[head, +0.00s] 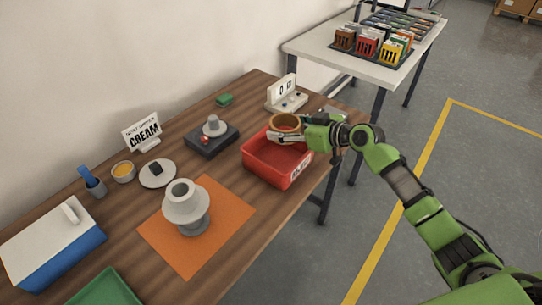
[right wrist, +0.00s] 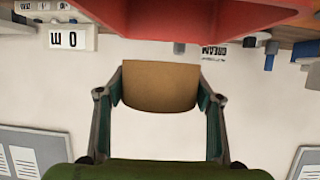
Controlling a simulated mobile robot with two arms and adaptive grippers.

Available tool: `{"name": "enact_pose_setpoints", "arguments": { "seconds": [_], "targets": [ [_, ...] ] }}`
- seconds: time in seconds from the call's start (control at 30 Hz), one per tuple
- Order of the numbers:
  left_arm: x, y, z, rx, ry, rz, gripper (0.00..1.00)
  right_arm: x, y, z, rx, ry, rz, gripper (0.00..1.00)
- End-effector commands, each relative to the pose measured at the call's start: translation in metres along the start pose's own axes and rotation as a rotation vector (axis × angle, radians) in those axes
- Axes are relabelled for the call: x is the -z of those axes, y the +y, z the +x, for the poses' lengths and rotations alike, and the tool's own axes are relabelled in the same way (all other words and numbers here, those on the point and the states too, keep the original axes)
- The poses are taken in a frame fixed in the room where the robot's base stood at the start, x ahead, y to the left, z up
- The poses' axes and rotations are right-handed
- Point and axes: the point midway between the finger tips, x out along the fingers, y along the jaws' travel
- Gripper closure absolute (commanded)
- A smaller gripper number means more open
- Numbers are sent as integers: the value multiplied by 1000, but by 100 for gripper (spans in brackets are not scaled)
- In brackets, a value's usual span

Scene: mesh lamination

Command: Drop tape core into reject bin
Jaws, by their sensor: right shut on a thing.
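The tape core (head: 286,122), a brown ring, is held between the fingers of my right gripper (head: 287,133) above the far part of the red reject bin. In the right wrist view the tape core (right wrist: 160,86) is squeezed between both fingertips of the right gripper (right wrist: 160,98). The red reject bin (head: 262,172) stands on the wooden table near its right edge, with a white label on its front. Its red wall also shows in the right wrist view (right wrist: 190,18). The left gripper is in neither view.
An orange mat (head: 160,238) with a grey spool-like stand (head: 187,205) lies left of the bin. A dark device (head: 211,139) and a white counter (head: 287,95) stand behind it. A CREAM sign (head: 143,133) and a blue box (head: 55,255) are further left.

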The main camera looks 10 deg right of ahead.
Motion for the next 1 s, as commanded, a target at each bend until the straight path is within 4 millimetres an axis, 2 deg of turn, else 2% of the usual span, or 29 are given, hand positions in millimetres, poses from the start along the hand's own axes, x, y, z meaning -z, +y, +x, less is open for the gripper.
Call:
{"name": "enact_pose_setpoints", "arguments": {
  "seconds": [0.17, 0.43, 0.8, 0.83, 0.87, 0.9, 1.0],
  "targets": [
    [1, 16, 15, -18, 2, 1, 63, -19, -1, 8, 1, 0, 2, 57],
    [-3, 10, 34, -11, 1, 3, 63, -47, -1, 19, 2, 0, 3, 57],
    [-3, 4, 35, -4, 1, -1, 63, -51, -1, 21, 1, 1, 1, 57],
    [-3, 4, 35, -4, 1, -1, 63, -51, -1, 21, 1, 1, 1, 32],
    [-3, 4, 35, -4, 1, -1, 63, -51, -1, 21, 1, 1, 1, 24],
    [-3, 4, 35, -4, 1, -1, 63, -51, -1, 21, 1, 0, 1, 20],
    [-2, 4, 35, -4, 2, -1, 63, -51, -1, 21, 1, 0, 1, 20]
  ]
}}
